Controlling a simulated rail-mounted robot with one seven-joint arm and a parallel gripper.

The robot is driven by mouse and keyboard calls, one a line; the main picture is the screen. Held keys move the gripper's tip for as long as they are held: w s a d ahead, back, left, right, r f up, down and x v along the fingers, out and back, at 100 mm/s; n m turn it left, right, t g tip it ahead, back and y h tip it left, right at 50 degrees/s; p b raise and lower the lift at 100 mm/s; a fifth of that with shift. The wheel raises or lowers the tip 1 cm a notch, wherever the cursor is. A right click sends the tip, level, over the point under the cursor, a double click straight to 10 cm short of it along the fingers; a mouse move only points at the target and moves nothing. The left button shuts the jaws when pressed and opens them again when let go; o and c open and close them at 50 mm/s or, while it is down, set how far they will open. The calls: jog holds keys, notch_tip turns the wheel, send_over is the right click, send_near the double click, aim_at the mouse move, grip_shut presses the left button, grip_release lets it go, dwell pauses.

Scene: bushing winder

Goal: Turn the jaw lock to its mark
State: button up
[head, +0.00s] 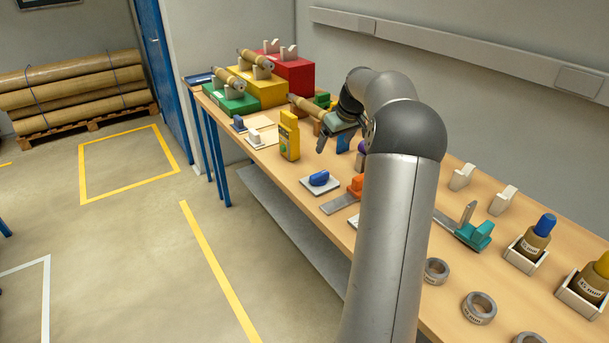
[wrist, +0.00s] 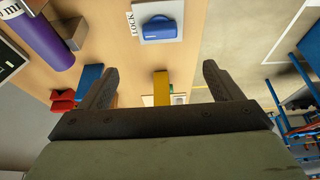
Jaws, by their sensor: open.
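The jaw lock (head: 319,179) is a blue knob on a white plate on the bench, left of my arm in the head view. In the wrist view the blue knob (wrist: 160,28) shows at the top on its white plate, with a "LOCK" label beside it. I cannot make out its mark. My gripper (wrist: 160,72) is open and empty, its two dark fingers spread apart. In the head view my gripper (head: 332,144) hangs above the bench, beyond the jaw lock and apart from it.
A yellow upright box (head: 289,136) stands behind the jaw lock; an orange-handled tool (head: 356,186) lies nearer. Green, yellow and red stands (head: 293,78) with rolls fill the far end. A teal clamp (head: 475,235), grey rings (head: 479,307) and bottles in white trays (head: 528,247) are at right.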

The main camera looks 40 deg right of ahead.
aim_at(320, 174)
jog(key=p+x, duration=0.3)
jog(key=x, duration=1.3)
jog(key=shift+f, duration=0.25)
jog(key=c, duration=1)
